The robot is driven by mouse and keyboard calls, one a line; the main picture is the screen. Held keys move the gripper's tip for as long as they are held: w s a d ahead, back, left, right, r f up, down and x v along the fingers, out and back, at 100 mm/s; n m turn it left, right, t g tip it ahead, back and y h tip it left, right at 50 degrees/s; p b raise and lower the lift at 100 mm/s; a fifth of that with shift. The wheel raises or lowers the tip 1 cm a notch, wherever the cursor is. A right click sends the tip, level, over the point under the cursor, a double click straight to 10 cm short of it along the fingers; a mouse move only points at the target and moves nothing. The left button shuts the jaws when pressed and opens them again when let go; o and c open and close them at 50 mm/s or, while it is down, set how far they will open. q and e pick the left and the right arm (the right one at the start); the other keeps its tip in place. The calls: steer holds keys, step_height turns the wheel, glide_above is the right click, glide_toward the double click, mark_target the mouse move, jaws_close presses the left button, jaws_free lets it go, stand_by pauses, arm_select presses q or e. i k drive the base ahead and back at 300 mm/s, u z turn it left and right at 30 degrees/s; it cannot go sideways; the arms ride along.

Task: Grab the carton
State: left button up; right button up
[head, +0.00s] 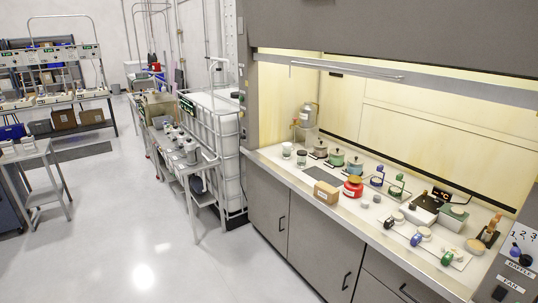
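A small brown carton (326,193) sits upright near the front edge of the fume hood counter (290,185), left of a red lidded pot (353,187). It stands apart from the pot. A dark grey flat mat (322,175) lies behind it. Neither of my grippers shows in the head view.
Several small pots, stands and bottles crowd the counter's back and right side. Grey cabinets (320,248) stand below it. A metal trolley (190,165) and a white caged tank (222,125) stand left of the hood. The floor (150,240) in front is clear.

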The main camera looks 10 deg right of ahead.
mark_target(328, 193)
steer(key=z, duration=0.3)
steer(key=i, duration=2.15)
steer(key=z, duration=0.25)
